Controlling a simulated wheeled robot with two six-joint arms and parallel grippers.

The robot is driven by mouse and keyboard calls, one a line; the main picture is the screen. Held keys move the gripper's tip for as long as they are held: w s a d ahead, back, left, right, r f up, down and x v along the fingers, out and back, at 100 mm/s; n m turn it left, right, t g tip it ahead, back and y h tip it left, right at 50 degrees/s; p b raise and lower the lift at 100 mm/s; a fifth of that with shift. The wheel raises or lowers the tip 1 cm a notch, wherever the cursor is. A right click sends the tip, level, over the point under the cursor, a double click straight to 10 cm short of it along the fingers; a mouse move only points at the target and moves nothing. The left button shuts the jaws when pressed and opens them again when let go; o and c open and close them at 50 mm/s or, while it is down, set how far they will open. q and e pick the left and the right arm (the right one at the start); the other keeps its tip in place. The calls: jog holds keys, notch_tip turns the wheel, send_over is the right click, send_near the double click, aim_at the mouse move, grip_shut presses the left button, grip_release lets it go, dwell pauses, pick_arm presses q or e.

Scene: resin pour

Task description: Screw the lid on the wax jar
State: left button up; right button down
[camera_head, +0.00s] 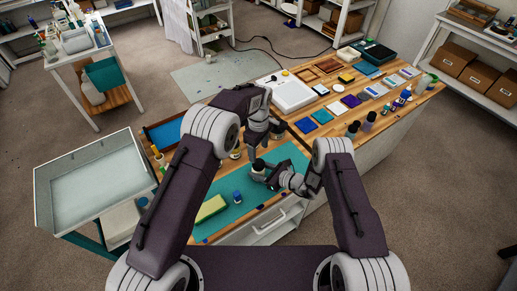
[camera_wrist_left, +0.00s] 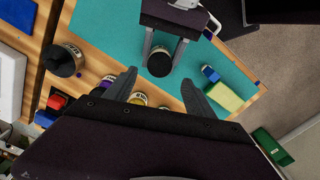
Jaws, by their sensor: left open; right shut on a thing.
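The jar (camera_head: 258,165) stands on the teal mat (camera_head: 290,155), its round top dark. My right gripper (camera_head: 268,174) is shut around its side. In the left wrist view, the dark round top (camera_wrist_left: 160,64) shows between the right gripper's fingers (camera_wrist_left: 162,52); I cannot tell whether this top is a lid seated on the jar. My left gripper (camera_wrist_left: 157,79) is open and empty, its two fingers pointing toward the held jar, apart from it. In the head view, the left gripper is partly hidden by its own arm.
A yellow-green block (camera_head: 210,208) and a small blue-topped item (camera_head: 237,197) lie left on the mat. Several jars (camera_wrist_left: 138,98) stand along the mat's edge, with a bigger dark-topped jar (camera_wrist_left: 65,60) farther off. Coloured tiles (camera_head: 322,116) and bottles (camera_head: 370,121) cover the right side.

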aim_at(258, 163)
pick_arm(q)
notch_tip(258, 163, down, 8)
dwell(0.7)
